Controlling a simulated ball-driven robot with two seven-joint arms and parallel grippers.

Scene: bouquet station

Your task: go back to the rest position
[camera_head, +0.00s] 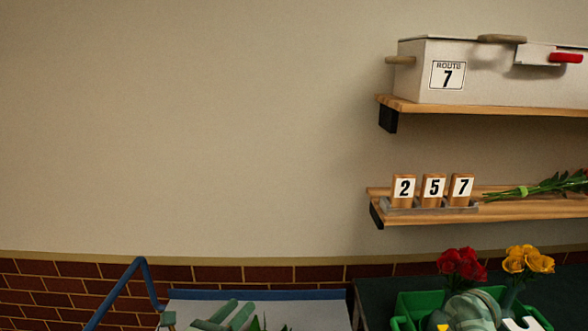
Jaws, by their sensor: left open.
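My left gripper (228,312) shows at the bottom edge, left of centre. Its two pale grey-green fingers are apart, and I see nothing held between them. The lower part of the hand is cut off by the frame. Some green leaves show just right of the fingers. My right gripper's fingers are not in view.
A green crate (408,306) at the lower right has red flowers (461,265) and yellow flowers (527,260) by it. A blue rail (118,292) rises at lower left. Above, a shelf (540,208) bears number blocks (433,188); a higher shelf holds a white box (420,72).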

